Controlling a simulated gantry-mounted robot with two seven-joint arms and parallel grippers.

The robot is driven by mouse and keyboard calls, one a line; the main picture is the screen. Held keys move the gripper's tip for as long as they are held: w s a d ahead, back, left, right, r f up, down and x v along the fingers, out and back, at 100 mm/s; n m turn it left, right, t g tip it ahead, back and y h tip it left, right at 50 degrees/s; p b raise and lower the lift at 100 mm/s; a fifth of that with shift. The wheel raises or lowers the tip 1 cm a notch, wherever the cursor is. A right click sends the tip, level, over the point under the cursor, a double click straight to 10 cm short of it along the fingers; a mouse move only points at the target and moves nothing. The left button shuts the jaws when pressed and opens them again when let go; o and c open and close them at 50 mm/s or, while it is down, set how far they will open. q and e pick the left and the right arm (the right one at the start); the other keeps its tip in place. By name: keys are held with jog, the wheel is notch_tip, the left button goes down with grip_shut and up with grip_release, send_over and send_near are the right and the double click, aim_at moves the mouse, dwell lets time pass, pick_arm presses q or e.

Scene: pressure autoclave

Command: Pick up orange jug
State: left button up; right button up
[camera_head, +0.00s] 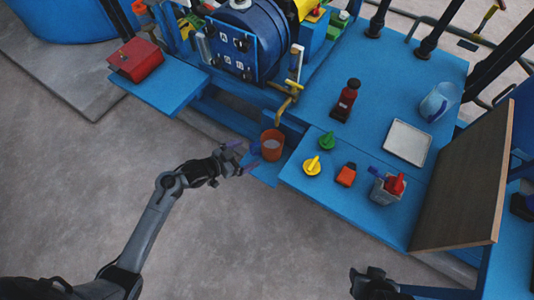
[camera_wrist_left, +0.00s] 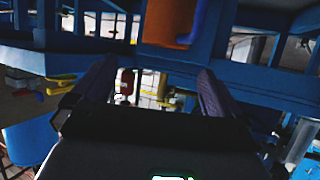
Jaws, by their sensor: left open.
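The orange jug (camera_head: 272,146) stands on a small blue ledge below the autoclave, with a blue handle on its left side. Clear contents show inside its rim. In the left wrist view the jug (camera_wrist_left: 165,24) is at the top, cut off by the frame edge, with its blue handle to its right. My left gripper (camera_head: 243,156) is open and empty, just left of the jug on the handle side. Its two purple fingers (camera_wrist_left: 153,88) are spread apart, and the jug is beyond them. My right gripper (camera_head: 372,284) is at the bottom edge, far from the jug; its jaws are unclear.
The blue autoclave (camera_head: 248,38) and a brass tap (camera_head: 286,98) are above the jug. The blue bench to its right holds a green knob (camera_head: 327,141), yellow knob (camera_head: 312,166), red bottle (camera_head: 345,101) and white tray (camera_head: 407,142). Open grey floor lies below.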

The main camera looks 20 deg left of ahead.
aim_at(263, 145)
pick_arm(q)
jog(key=b+x, duration=0.2)
jog(key=x, duration=0.1)
jog(key=a+b+x, duration=0.1)
jog(key=b+x, duration=0.1)
jog(key=x, duration=0.2)
jog(key=shift+w+f, duration=0.2)
jog(key=shift+w, duration=0.05)
jog(key=b+x, duration=0.3)
jog(key=x, duration=0.1)
jog(key=shift+w+d+r, duration=0.1)
jog(key=shift+w+r, duration=0.05)
jog(key=shift+w, duration=0.05)
